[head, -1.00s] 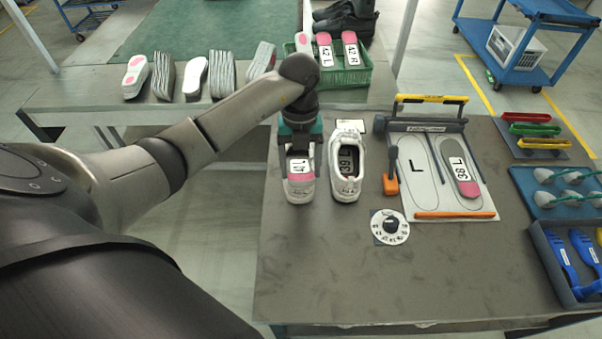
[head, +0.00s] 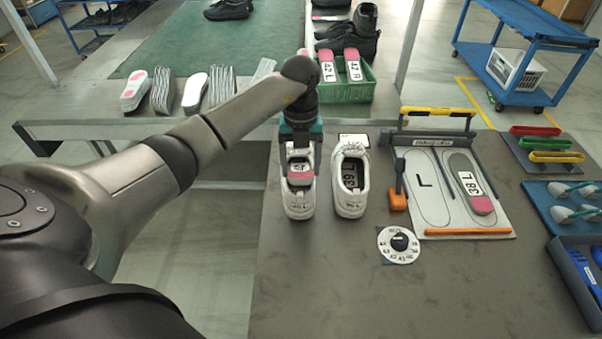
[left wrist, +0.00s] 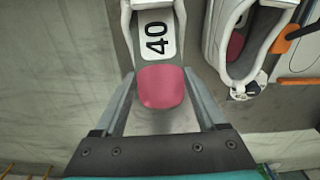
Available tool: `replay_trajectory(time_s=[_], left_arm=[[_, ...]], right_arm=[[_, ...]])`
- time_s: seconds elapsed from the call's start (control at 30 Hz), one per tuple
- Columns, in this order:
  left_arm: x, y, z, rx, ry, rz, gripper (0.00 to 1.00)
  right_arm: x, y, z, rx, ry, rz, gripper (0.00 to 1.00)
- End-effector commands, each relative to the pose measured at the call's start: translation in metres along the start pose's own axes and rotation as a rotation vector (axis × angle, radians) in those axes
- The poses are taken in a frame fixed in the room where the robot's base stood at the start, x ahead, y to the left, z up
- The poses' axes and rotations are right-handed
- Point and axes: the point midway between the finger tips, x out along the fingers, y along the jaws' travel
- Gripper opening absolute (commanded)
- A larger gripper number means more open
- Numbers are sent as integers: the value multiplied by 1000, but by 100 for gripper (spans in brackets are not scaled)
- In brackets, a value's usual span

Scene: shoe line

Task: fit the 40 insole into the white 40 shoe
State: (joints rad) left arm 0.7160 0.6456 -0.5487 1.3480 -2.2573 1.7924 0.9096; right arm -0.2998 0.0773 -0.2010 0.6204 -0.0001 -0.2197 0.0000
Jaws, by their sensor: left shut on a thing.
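The 40 insole (head: 300,167), pale with a pink heel, is held by my left gripper (head: 301,158) at the opening of the left-hand white shoe (head: 300,205). The left wrist view shows its 40 label and pink heel (left wrist: 160,88) between the two fingers (left wrist: 160,76). White shoe collar edges flank the front of the insole there. The insole's toe end is hidden, and how deep it sits I cannot tell. A second white shoe (head: 350,205) stands just to the right, also upright. My right gripper is not in view.
Right of the shoes is a board (head: 428,225) with an L outline and a 38L insole (head: 470,182). An orange-based tool (head: 398,201) and a round dial (head: 398,257) are near it. The front of the table is clear. A green crate (head: 345,92) stands behind.

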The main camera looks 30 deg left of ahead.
Motion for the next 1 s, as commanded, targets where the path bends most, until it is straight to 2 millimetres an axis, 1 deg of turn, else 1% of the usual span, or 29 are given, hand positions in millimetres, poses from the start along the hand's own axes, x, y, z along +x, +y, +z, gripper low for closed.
replay_trajectory(time_s=[0.03,0.27,0.6,0.97,1.0], left_arm=[[3,0,5,-1,-8,-1,20],[6,0,20,-2,-26,-1,20],[20,1,18,0,-100,1,20],[21,0,18,0,-108,-1,20],[21,0,18,0,-108,-1,78]], right_arm=[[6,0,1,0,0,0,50],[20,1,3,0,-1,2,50],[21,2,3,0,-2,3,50],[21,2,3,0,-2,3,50],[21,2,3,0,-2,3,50]])
